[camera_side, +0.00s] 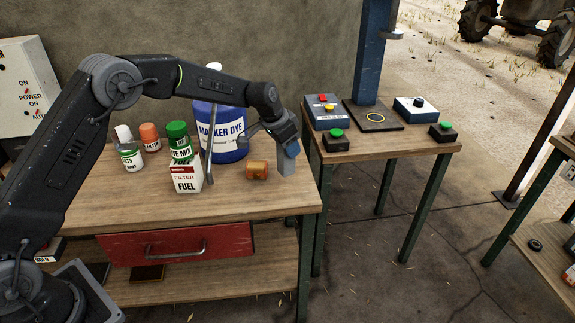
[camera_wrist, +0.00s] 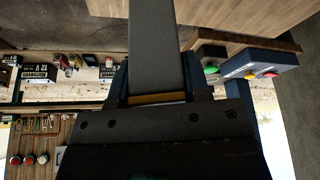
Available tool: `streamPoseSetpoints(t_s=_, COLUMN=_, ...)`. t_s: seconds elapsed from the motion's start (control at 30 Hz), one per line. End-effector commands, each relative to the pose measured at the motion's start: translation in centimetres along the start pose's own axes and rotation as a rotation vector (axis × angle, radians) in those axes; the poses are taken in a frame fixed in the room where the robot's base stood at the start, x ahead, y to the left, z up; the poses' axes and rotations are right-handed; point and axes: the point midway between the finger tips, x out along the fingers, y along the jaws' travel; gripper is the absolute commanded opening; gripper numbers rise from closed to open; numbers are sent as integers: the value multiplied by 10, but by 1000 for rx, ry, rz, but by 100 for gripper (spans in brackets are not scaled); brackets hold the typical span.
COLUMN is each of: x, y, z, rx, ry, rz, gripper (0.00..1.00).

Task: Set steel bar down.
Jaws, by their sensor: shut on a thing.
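The steel bar is a plain grey block (camera_side: 286,165) at the right end of the workbench (camera_side: 245,203) in the side view. It hangs upright below my gripper (camera_side: 291,148), which is shut on its upper part. I cannot tell whether its lower end touches the bench top or is just above it. In the wrist view the grey bar (camera_wrist: 153,45) runs from between the fingers of my gripper (camera_wrist: 156,88) up to the top edge of the picture.
A small orange-brown block (camera_side: 257,170) lies just left of the bar. A marker dye tub (camera_side: 226,143), a fuel carton (camera_side: 187,180) and several bottles stand further left. The bench's front right corner is clear. A second table (camera_side: 385,147) with button boxes stands to the right.

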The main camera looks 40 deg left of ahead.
Motion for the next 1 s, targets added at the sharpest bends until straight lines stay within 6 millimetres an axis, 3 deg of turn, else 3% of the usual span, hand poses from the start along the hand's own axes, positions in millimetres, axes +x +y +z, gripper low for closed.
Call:
streamPoseSetpoints(t_s=0.43, x=43, y=0, z=17, rx=-1, ry=1, rz=0, gripper=12)
streamPoseSetpoints(t_s=0.83, x=48, y=0, z=19, rx=-1, ry=3, rz=0, gripper=12)
streamPoseSetpoints(t_s=0.87, x=49, y=0, z=20, rx=-1, ry=1, rz=0, gripper=45)
streamPoseSetpoints(t_s=1.0, x=48, y=0, z=20, rx=-1, ry=1, rz=0, gripper=59)
